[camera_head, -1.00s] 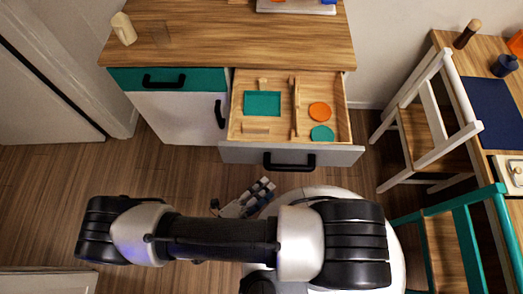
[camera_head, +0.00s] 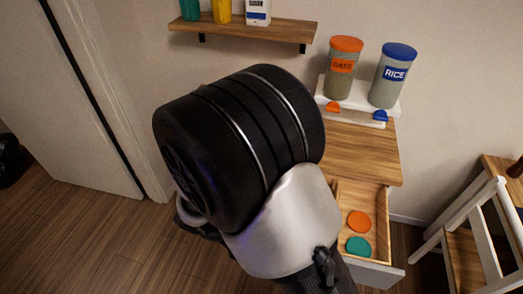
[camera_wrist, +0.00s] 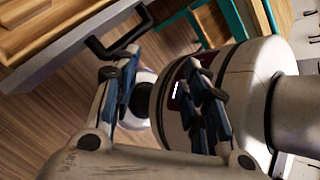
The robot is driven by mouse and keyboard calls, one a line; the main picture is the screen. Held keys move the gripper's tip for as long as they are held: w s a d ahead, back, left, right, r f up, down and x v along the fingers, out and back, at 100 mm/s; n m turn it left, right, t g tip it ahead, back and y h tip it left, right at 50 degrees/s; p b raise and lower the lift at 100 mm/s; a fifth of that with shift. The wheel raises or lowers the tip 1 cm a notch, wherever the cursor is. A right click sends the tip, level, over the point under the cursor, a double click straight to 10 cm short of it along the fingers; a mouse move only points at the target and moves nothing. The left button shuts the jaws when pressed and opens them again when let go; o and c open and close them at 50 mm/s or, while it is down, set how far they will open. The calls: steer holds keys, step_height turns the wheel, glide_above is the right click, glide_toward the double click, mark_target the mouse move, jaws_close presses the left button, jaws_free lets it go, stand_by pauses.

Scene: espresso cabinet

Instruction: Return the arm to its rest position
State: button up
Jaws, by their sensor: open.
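My arm (camera_head: 240,150) is raised close to the head camera and fills the middle of that view. My gripper (camera_wrist: 160,72) shows in the wrist view, its two dark-blue padded fingers apart with nothing between them. It points over the wooden floor, with my white base behind the fingers. The open drawer's front and black handle (camera_wrist: 112,48) lie beyond the left finger. My gripper itself cannot be made out in the head view.
The open drawer (camera_head: 346,225) holds an orange disc (camera_head: 359,222) and a teal disc (camera_head: 358,246); my arm hides its left part. Oats (camera_head: 343,68) and rice (camera_head: 391,75) jars stand on the counter. A wall shelf (camera_head: 243,28) is behind; a white-framed stool (camera_head: 480,235) stands right.

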steer(key=s+d+r+m+t+y, duration=0.2)
steer(key=d+r+m+t+y, duration=0.1)
steer(key=r+m, duration=0.7)
steer(key=s+d+r+m+t+y, duration=0.2)
steer(key=d+r+m+y, duration=0.4)
steer(key=r+m, duration=0.5)
steer(key=shift+m+t, duration=0.7)
steer(key=shift+m, duration=0.5)
steer(key=shift+d, duration=0.1)
